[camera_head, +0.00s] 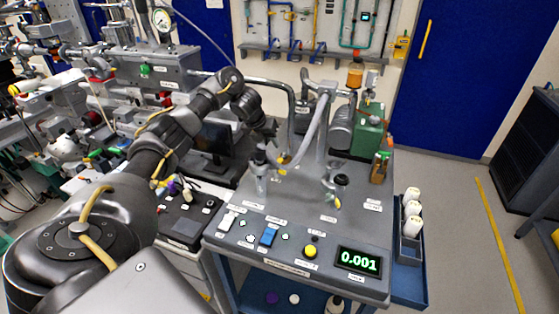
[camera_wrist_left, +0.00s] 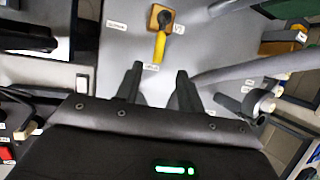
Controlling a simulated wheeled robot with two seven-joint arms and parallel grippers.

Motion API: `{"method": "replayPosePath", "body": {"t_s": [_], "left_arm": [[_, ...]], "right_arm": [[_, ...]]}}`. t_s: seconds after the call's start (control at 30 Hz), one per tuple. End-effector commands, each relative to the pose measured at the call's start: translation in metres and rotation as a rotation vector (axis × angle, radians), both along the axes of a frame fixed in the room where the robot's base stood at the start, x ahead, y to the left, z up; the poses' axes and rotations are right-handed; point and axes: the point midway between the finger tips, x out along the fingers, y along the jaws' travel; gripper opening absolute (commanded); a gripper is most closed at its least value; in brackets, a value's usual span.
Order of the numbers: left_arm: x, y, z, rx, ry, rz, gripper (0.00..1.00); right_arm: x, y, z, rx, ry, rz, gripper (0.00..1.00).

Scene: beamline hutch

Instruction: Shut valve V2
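A valve with a yellow lever (camera_wrist_left: 160,46) and a dark hub on a square tan base shows at the top of the left wrist view. Its lever points down the picture, toward my fingers. A small label beside it is too blurred to read surely. In the head view a yellow lever (camera_head: 283,160) shows just below my left gripper (camera_head: 268,137). In the left wrist view my left gripper (camera_wrist_left: 159,84) is open, with nothing between its fingers. The lever lies beyond the fingertips, apart from them. My right gripper is not in view.
A black-topped valve (camera_head: 341,180) stands right of the lever on the grey bench panel (camera_head: 225,243). Thick grey hoses (camera_head: 312,130) rise close by. A green pump (camera_head: 370,130) stands behind. A display (camera_head: 358,261) reads 0.001. A side tray (camera_head: 411,285) holds white bottles.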

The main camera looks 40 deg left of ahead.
Motion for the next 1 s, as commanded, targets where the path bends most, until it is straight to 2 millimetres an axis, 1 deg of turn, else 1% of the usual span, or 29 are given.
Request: {"method": "replayPosePath", "body": {"t_s": [0.13, 0.23, 0.33, 0.5, 0.6, 0.8, 1.0], "left_arm": [[0.005, -0.002, -0.012, -0.003, 0.001, 0.0, 0.39], [0.011, -0.003, -0.027, -0.005, 0.004, 0.001, 0.39], [0.018, -0.004, -0.041, -0.005, 0.006, 0.002, 0.39], [0.032, -0.004, -0.07, -0.003, 0.005, 0.003, 0.39], [0.038, -0.005, -0.082, -0.004, 0.003, 0.001, 0.39], [0.044, -0.005, -0.095, -0.001, 0.001, 0.001, 0.39], [0.045, -0.005, -0.097, 0.0, 0.0, 0.0, 0.39]], "right_arm": [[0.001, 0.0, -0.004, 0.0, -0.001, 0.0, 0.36], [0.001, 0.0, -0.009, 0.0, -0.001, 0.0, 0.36], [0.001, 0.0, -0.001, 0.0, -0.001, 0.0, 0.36], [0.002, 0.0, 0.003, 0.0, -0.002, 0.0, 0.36], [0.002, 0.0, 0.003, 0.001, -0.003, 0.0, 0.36], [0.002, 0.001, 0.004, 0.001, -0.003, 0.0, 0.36], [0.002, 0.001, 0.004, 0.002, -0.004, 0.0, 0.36]]}}
